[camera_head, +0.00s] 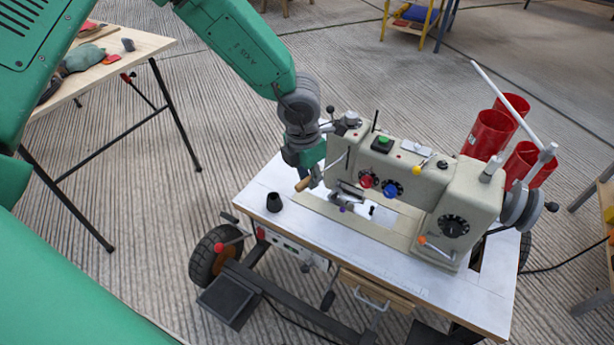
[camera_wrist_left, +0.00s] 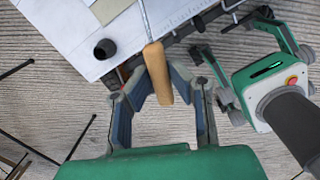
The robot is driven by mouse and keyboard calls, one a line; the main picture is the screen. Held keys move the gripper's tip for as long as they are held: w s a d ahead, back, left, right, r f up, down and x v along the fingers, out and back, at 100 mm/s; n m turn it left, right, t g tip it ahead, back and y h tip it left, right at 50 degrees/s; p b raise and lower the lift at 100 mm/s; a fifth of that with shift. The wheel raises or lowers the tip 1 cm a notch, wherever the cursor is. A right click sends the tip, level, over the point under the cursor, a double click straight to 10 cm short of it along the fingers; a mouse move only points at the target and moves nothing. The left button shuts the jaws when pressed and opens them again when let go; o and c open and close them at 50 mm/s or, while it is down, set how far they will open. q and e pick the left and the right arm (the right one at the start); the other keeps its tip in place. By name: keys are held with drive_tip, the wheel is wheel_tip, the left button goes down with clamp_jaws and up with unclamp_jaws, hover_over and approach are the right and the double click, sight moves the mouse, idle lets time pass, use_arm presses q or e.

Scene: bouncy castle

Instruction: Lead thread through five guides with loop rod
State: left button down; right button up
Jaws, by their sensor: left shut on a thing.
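The sewing machine (camera_head: 440,190) stands on a white table (camera_head: 480,300). My left gripper (camera_wrist_left: 162,92) is shut on the loop rod's wooden handle (camera_wrist_left: 158,75). The handle also shows in the head view (camera_head: 303,184), at the machine's left end. The rod's thin metal shaft (camera_wrist_left: 146,22) runs from the handle over the table. Its loop cannot be made out. Thread and guides are too small to tell apart. At the right of the left wrist view, what looks like my right gripper (camera_wrist_left: 232,35) has its fingers spread and empty. It does not show in the head view.
Red spools (camera_head: 488,134) and a slanted white bar (camera_head: 506,103) are at the machine's right end. A wooden table (camera_head: 120,47) stands upper left, apart.

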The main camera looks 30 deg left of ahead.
use_arm(q)
drive_tip(key=shift+r+p, duration=0.1)
drive_tip(key=shift+p, duration=0.75)
idle(0.7)
drive_tip(key=shift+s, duration=0.1)
idle(0.5)
drive_tip(key=s, duration=0.1)
drive_tip(key=s+a, duration=0.1)
drive_tip(key=s, duration=0.1)
drive_tip(key=s+b, duration=0.1)
drive_tip(key=shift+s+a+f, duration=0.25)
drive_tip(key=shift+a, duration=0.15)
idle(0.3)
drive_tip(key=d+f+n+b, duration=0.4)
drive_tip(key=f+b, duration=0.9)
drive_tip(key=b, duration=0.1)
drive_tip(key=shift+y, duration=0.3)
drive_tip(key=w+p, duration=0.1)
drive_tip(key=w, duration=0.1)
drive_tip(key=w+p, duration=0.2)
drive_tip(key=w, duration=0.1)
drive_tip(key=shift+w+r, duration=0.25)
drive_tip(key=shift+w, duration=0.1)
